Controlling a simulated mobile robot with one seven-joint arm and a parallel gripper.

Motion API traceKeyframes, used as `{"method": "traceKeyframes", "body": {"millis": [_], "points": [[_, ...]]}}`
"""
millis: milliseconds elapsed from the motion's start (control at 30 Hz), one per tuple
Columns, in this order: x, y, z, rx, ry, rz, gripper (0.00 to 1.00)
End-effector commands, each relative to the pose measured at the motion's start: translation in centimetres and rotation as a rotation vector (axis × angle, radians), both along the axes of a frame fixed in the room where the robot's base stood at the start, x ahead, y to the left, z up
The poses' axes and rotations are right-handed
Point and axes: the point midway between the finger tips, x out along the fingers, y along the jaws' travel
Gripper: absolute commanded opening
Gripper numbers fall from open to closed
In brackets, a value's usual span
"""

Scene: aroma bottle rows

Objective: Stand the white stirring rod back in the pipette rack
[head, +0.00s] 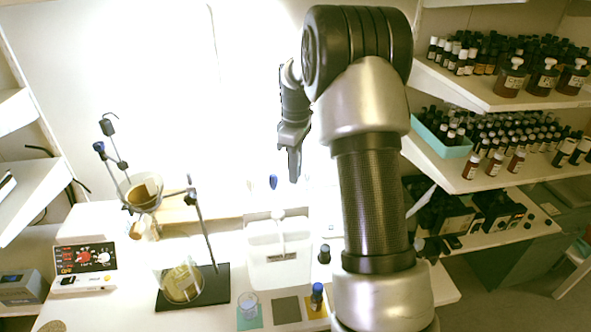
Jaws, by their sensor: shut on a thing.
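My gripper (294,168) hangs in front of the bright back wall, above the rear of the table, with its fingers pointing down. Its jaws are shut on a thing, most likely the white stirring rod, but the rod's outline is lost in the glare. I cannot make out the pipette rack for sure; it may be washed out or hidden behind my arm. A small blue tip or bulb (273,182) shows just left of and below the fingers, apart from them.
Left are a clamp stand (207,233), a flask (182,283), a funnel (144,194) and a control box (83,267). Small bottles (317,297) stand in front. Bottle-filled shelves (480,92) line the right.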

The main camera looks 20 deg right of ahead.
Motion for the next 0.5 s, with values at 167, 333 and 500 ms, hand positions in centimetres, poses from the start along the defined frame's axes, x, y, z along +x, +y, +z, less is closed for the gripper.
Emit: {"method": "traceKeyframes", "body": {"millis": [167,333,500], "points": [[0.0,0.0,-0.7,0.000,0.001,0.000,0.00],[0.0,0.0,-1.2,0.000,0.001,0.000,0.00],[0.0,0.0,-1.7,0.000,0.001,0.000,0.00]]}}
